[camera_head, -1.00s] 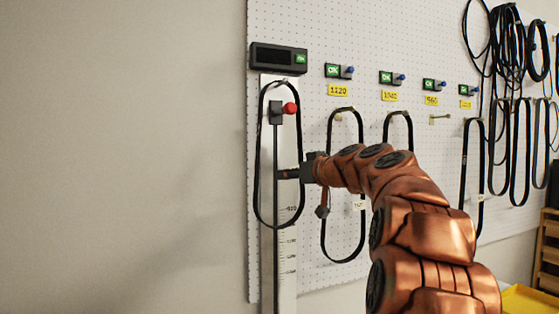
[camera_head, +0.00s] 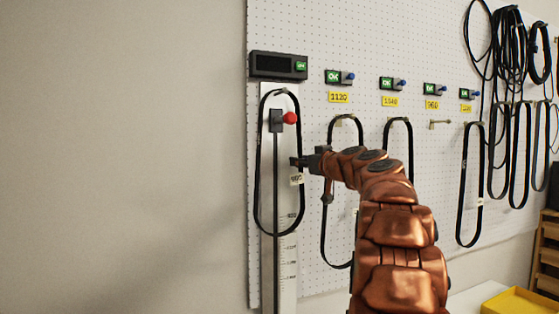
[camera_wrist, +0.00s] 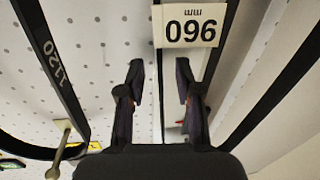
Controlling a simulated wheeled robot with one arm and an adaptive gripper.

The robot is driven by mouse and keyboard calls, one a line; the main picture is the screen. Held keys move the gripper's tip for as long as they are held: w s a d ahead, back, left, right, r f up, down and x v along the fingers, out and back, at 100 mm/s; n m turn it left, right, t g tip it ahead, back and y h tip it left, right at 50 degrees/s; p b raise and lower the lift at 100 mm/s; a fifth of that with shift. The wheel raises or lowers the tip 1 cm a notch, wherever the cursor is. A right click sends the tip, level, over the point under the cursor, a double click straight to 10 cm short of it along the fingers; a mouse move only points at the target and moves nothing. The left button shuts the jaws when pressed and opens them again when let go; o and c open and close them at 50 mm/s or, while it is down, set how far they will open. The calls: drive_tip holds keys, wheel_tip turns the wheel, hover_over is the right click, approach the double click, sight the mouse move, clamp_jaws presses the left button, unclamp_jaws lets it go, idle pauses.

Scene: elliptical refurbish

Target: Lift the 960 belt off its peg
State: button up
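The 960 belt (camera_head: 257,190) is a black loop hanging from the top peg (camera_head: 281,92) of the measuring board (camera_head: 286,270). Its white tag (camera_head: 297,179) hangs on the right strand, and in the wrist view the tag (camera_wrist: 190,26) reads 960 upside down. My gripper (camera_head: 297,162) is at that right strand, just above the tag. In the wrist view my gripper (camera_wrist: 158,88) is open. A thin dark strand runs between its fingers, with a gap on both sides.
A slider with a red knob (camera_head: 290,118) sits inside the loop, below a display box (camera_head: 278,66). The 1120 belt (camera_head: 324,225) hangs close by on the right. The peg under the 960 label (camera_head: 440,122) is bare. A yellow tray (camera_head: 520,301) is at lower right.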

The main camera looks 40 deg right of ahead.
drive_tip(key=shift+w, duration=0.3)
clamp_jaws()
idle(0.3)
